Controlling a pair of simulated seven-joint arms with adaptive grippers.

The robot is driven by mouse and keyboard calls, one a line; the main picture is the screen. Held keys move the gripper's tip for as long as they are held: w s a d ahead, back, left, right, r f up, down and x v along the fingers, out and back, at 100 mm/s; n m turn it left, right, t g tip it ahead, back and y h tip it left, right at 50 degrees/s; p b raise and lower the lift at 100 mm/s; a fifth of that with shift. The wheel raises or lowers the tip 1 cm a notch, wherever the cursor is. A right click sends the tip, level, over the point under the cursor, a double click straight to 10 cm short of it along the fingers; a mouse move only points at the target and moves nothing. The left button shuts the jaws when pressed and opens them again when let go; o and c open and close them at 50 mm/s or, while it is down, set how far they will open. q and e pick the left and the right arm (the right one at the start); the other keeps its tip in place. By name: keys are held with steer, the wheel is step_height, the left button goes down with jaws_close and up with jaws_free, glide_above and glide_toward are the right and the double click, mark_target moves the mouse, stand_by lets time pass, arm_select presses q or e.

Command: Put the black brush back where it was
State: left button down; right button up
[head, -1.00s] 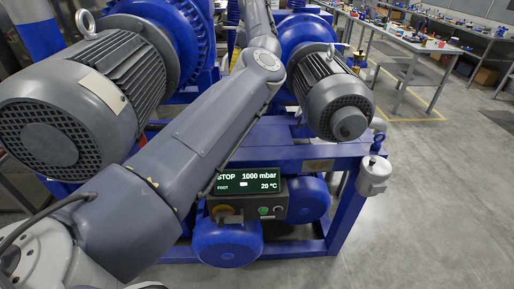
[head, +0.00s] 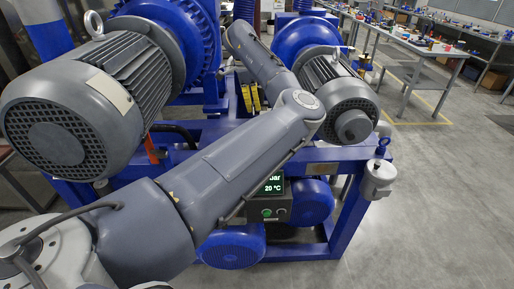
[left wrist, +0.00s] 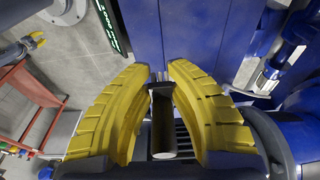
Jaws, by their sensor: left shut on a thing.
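My left gripper (head: 250,97) shows in the head view behind my left forearm, with its yellow fingers pointing down between the two big motors. In the left wrist view the left gripper (left wrist: 160,78) is shut on a narrow dark thing with a pale grey lower end, which I take for the black brush (left wrist: 162,88). Its bristles cannot be made out, and the head view does not show it clearly.
A large grey motor (head: 80,95) stands left and a smaller one (head: 340,100) right, close around my arm. The blue frame (head: 335,155) carries a control box (head: 268,208), partly hidden by my arm. A red cart (left wrist: 35,110) shows in the left wrist view. Open floor lies right.

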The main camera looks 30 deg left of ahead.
arm_select(q)
step_height(320, 180, down, 18)
steer(key=shift+f, duration=0.25)
stand_by(0.5)
steer(key=c, duration=1.3)
jaws_free()
steer(key=r, duration=0.4)
steer(key=a+r, duration=0.1)
steer(key=r, duration=0.3)
steer(key=s+r, duration=0.1)
steer(key=r, duration=0.3)
steer(key=shift+s+a, duration=0.1)
steer(key=shift+a, duration=0.3)
